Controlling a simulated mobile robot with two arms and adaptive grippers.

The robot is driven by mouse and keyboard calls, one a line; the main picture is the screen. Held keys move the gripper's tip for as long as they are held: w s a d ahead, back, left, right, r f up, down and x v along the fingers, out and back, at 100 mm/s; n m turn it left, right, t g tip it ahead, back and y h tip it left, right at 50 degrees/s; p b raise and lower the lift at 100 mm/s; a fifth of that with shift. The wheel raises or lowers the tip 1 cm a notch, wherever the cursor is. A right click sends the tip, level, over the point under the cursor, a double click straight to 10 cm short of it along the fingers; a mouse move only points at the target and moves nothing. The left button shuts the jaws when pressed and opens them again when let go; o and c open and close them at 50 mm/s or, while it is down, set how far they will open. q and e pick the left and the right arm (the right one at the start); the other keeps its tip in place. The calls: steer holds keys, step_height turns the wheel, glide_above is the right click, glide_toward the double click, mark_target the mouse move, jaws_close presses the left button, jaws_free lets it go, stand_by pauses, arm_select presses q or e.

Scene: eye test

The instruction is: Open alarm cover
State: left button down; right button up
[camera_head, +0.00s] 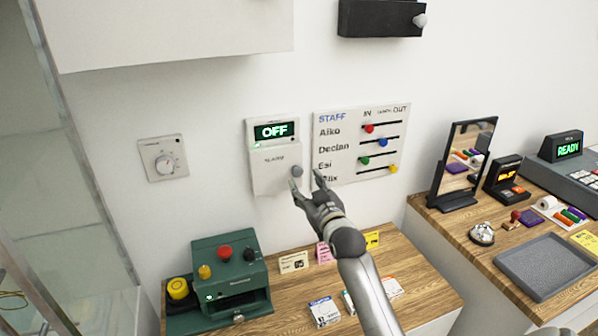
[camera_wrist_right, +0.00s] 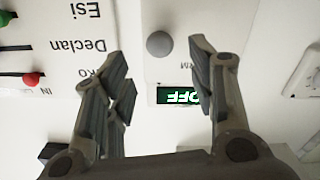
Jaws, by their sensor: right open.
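The white alarm box on the wall has a lit display (camera_head: 274,131) reading OFF. Its white cover (camera_head: 270,172) is closed below the display and bears a small grey knob (camera_head: 297,171) at its lower right. My right gripper (camera_head: 306,182) is open and empty in front of the cover's lower right corner, with its fingertips close to the knob. In the right wrist view, which is upside down, the knob (camera_wrist_right: 159,44) shows in the gap between the open fingers (camera_wrist_right: 160,62), apart from both. The right finger partly hides the display. My left gripper is out of view.
A staff board (camera_head: 361,145) with coloured sliders hangs right of the alarm, and a thermostat (camera_head: 163,158) left of it. Below, a wooden counter (camera_head: 414,291) holds a green machine (camera_head: 228,262) and small cards. A mirror (camera_head: 464,160) stands at the right.

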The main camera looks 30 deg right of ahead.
mark_target(298, 173)
steer(key=shift+p+x, duration=0.75)
steer(key=shift+x, duration=2.5)
jaws_close()
